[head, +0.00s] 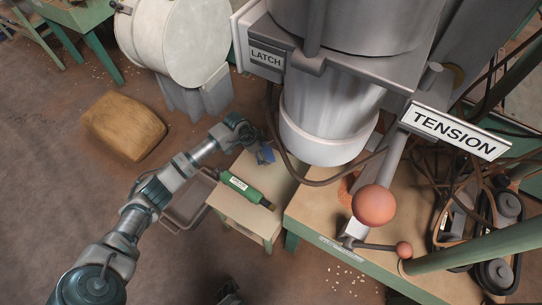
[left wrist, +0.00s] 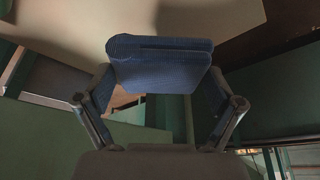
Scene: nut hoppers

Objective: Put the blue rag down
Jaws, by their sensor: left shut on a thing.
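My left gripper (head: 258,146) is shut on the blue rag (head: 266,155) at the back edge of a small pale side table (head: 236,203). In the left wrist view the rag (left wrist: 160,62) is a ribbed dark blue bundle across the fingertips of the gripper (left wrist: 160,85), with blue also along both fingers. I cannot tell whether the rag touches the tabletop. A dark shape at the bottom edge of the head view may be part of my right gripper; its jaws cannot be made out.
A green labelled cylinder (head: 245,189) lies across the side table. The large machine with the TENSION sign (head: 454,131) and an orange ball lever (head: 374,205) stands to the right. A grey tray (head: 188,205) and a brown sack (head: 123,126) are on the floor.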

